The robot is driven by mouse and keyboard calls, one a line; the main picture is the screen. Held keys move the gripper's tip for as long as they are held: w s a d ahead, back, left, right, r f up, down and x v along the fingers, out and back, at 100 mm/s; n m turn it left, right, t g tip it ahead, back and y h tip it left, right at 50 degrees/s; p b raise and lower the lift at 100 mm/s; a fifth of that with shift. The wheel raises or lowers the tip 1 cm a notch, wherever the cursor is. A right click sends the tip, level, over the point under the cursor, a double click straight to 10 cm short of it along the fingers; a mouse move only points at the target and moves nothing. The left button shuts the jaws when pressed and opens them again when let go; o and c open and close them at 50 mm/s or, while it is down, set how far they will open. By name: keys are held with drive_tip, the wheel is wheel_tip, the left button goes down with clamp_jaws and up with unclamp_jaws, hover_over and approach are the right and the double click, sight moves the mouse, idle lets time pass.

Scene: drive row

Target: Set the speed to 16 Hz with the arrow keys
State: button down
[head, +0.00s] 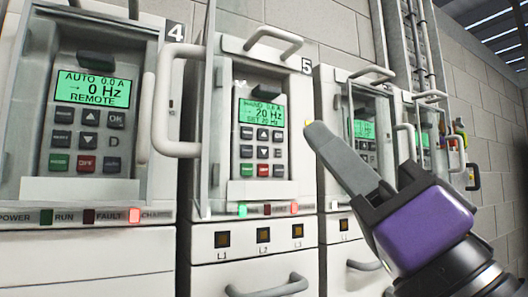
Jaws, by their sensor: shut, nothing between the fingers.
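Drive 5 (258,60) stands at the middle. Its green display (262,113) appears to read HAND, 20 Hz, SET 20 Hz; the small current figure is hard to read. The up arrow key (263,133) sits at the top of the keypad's middle column, with the down arrow key (263,153) below it. Green and red keys are in the bottom row. My gripper (312,130) is shut and empty. Its pale fingertips are in the picture just right of drive 5's keypad. No key is seen covered by it.
Drive 4 (95,20) at left shows AUTO, 0 Hz, REMOTE. A large grey handle (160,100) sticks out between drives 4 and 5. More drives (362,125) stand to the right, partly behind my gripper. On drive 5's lamp strip, a green lamp (242,209) and a red lamp (294,208) are lit.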

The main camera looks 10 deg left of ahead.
sight(263, 152)
idle(0.3)
drive_tip(key=shift+w+a, duration=0.8)
drive_tip(key=shift+w, duration=0.45)
drive_tip(key=shift+w+a, duration=0.85)
drive_tip(key=shift+w, duration=0.35)
drive_tip(key=shift+w+a, duration=0.8)
drive_tip(key=shift+w, duration=0.45)
drive_tip(key=shift+w+a, duration=0.1)
drive_tip(key=shift+w+a, duration=0.1)
drive_tip(key=shift+w, duration=0.1)
drive_tip(key=shift+w+a, duration=0.2)
drive_tip(key=shift+w, duration=0.1)
idle(0.4)
drive_tip(key=shift+s+d, duration=0.4)
drive_tip(key=shift+s, duration=0.25)
drive_tip(key=shift+w+a, duration=0.1)
drive_tip(key=shift+w, duration=0.1)
drive_tip(key=shift+w+a, duration=0.15)
idle(0.3)
